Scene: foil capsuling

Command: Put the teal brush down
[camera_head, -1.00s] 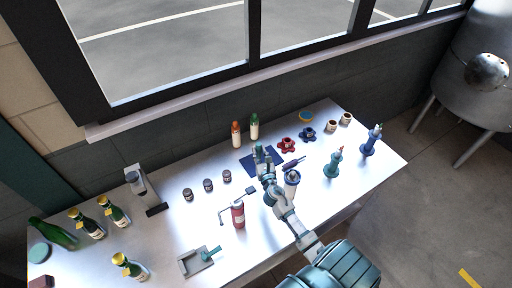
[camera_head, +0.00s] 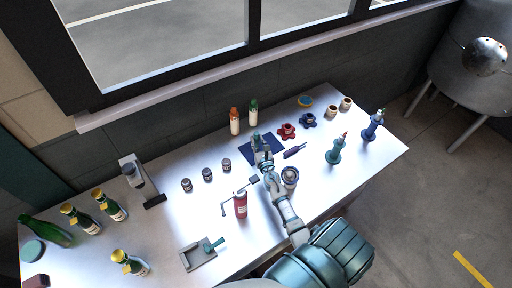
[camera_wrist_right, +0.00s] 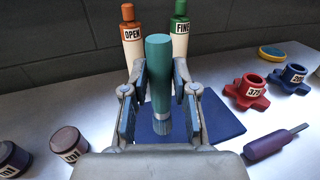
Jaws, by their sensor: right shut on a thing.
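The teal brush (camera_wrist_right: 159,60) stands about upright in the right wrist view, teal handle up and silver ferrule below. My right gripper (camera_wrist_right: 160,104) is shut on it, one finger on each side. Its lower end is over the dark blue mat (camera_wrist_right: 220,118); I cannot tell whether it touches. In the head view my right gripper (camera_head: 263,158) is over the mat (camera_head: 272,146), with the brush (camera_head: 257,139) showing small at its tip. My left gripper is not in view.
Orange-capped (camera_head: 235,121) and green-capped (camera_head: 253,112) bottles stand behind the mat. Red (camera_head: 286,131) and blue (camera_head: 308,120) knobs and a purple-handled tool (camera_head: 295,151) lie to the right. Small dark jars (camera_head: 207,174) and a red cylinder (camera_head: 240,205) stand left of my arm.

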